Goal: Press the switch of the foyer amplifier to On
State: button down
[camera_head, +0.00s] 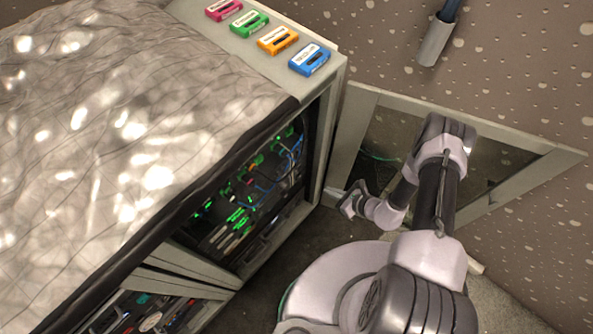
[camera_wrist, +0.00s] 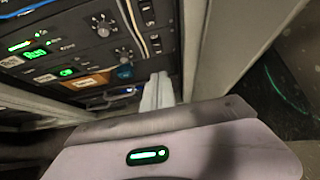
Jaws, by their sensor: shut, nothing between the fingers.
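My gripper (camera_head: 350,204) is shut and empty, low in front of the open side of the equipment rack in the head view. In the wrist view its closed fingers (camera_wrist: 158,92) point up at the rack's dark front panels (camera_wrist: 75,45). These panels carry green lit indicators, knobs, small white print and a tan label (camera_wrist: 88,81). A blue knob (camera_wrist: 125,72) is just left of the fingertips. I cannot read which panel is the foyer amplifier, and I cannot make out its switch or its position. Contact between the fingertips and a panel cannot be told.
An open glass-paned door (camera_head: 515,160) stands right of the rack, behind my arm. A grey frame post (camera_wrist: 225,50) is right of the fingers. Coloured cassette-like boxes, one blue (camera_head: 309,60), lie on the top ledge. Blue cables (camera_head: 265,185) hang inside the rack.

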jog(key=b, duration=0.6)
send_near(299, 177)
jog(key=x, duration=0.5)
jog(key=shift+w+f, duration=0.15)
jog(key=shift+f, duration=0.4)
jog(key=shift+w+a+r, duration=0.1)
jog(key=shift+w+a, duration=0.05)
jog(key=shift+a, duration=0.05)
